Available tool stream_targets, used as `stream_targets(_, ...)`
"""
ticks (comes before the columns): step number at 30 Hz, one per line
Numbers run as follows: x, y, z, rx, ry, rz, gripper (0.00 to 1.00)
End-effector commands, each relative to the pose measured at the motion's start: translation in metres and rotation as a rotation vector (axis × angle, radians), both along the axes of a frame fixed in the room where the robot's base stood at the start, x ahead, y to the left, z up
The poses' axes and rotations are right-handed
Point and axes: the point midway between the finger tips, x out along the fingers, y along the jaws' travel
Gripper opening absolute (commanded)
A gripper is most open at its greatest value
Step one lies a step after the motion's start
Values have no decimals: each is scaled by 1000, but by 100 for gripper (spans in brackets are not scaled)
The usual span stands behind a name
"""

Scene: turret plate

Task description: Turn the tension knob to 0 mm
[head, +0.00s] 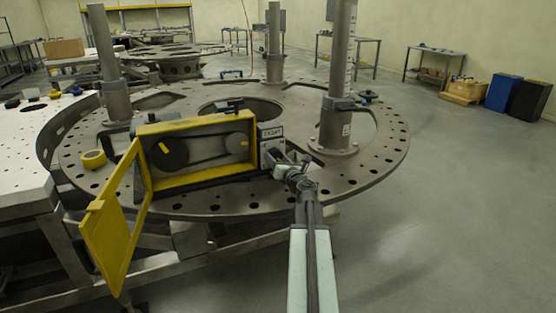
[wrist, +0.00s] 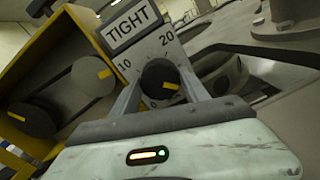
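The tension knob (wrist: 160,80) is a round black dial with an orange pointer mark, on a grey panel (wrist: 155,45) labelled TIGHT, with 10 and 20 readable around it. In the wrist view its mark points to the lower right, away from both numbers. In the head view, my gripper (head: 284,164) is at the grey TIGHT panel (head: 271,142), and the knob is largely hidden there.
The panel and box stand on a large round perforated plate (head: 375,165). A steel post (head: 338,80) rises behind my gripper.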

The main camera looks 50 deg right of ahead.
Motion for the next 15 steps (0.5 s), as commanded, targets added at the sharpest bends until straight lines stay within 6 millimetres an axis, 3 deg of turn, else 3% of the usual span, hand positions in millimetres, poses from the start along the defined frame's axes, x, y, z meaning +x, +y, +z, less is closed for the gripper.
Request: stream_targets(15,-3,-2,0,-108,44,-4,13)
